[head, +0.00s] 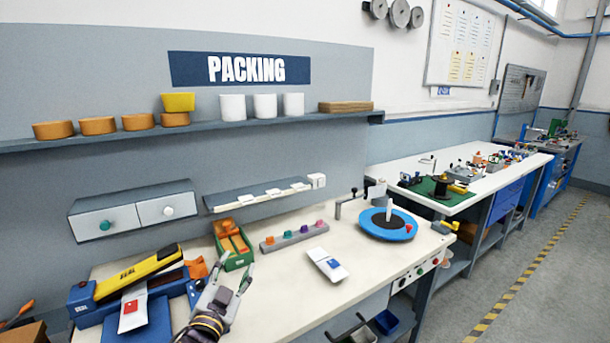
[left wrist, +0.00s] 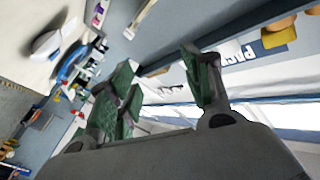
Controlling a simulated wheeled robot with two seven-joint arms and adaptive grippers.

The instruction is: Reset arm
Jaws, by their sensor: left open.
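My left gripper (head: 234,272) is at the lower left of the head view, over the front of the packing bench (head: 350,290). My right gripper is in neither view.
A yellow-and-blue sealer (head: 135,275) stands left of the gripper. A green box (head: 236,262) with orange items is just behind it. A white packet (head: 327,264) and a blue round turntable (head: 387,233) are to the right. A shelf (head: 290,118) runs above.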

